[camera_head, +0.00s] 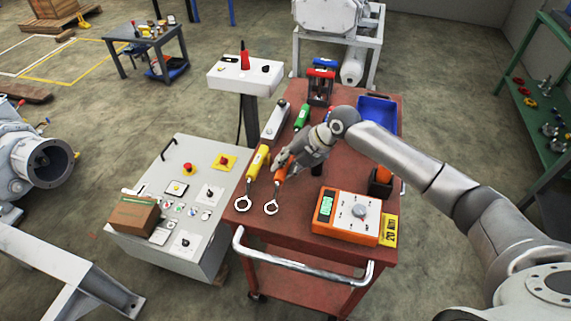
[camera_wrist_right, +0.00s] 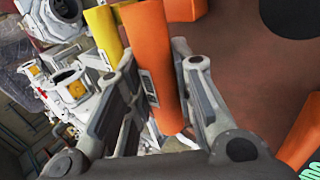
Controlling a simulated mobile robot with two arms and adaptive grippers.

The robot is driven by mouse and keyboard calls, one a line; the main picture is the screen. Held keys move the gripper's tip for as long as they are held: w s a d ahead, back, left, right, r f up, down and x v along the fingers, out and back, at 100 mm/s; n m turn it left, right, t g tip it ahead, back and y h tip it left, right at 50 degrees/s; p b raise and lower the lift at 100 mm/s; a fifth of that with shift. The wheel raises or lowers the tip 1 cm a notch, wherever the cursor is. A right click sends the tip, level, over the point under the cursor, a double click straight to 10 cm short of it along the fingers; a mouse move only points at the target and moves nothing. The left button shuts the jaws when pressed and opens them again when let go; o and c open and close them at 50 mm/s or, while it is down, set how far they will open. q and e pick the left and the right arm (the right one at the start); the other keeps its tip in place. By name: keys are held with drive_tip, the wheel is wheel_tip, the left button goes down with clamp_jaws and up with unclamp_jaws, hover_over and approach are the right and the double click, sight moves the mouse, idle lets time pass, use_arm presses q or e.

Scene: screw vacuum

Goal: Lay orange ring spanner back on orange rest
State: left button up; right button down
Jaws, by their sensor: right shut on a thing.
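The orange ring spanner (camera_head: 280,174) is in my right gripper (camera_head: 285,162), over the near left part of the red cart top. Its pale ring end (camera_head: 270,207) points to the near edge of the cart. In the right wrist view its orange handle (camera_wrist_right: 153,65) runs between the two fingers, which are shut on it. I cannot tell whether the spanner touches anything below. An orange piece (camera_wrist_right: 182,8) shows behind the handle there; I cannot tell whether it is the orange rest. My left gripper is not in view.
A yellow ring spanner (camera_head: 257,162) lies just left of the orange one. A green-handled tool (camera_head: 302,116) lies farther back. An orange meter (camera_head: 346,216) stands to the right, with a dark and orange block (camera_head: 380,184) behind it. A blue bin (camera_head: 377,111) is at the back right.

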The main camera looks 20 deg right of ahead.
idle(0.7)
drive_tip(key=shift+f+b, duration=0.55)
drive_tip(key=shift+f, duration=0.25)
idle(0.4)
drive_tip(key=c, duration=1.2)
unclamp_jaws()
drive_tip(key=shift+o, duration=0.2)
drive_tip(key=o, duration=0.8)
drive_tip(key=shift+r, duration=0.15)
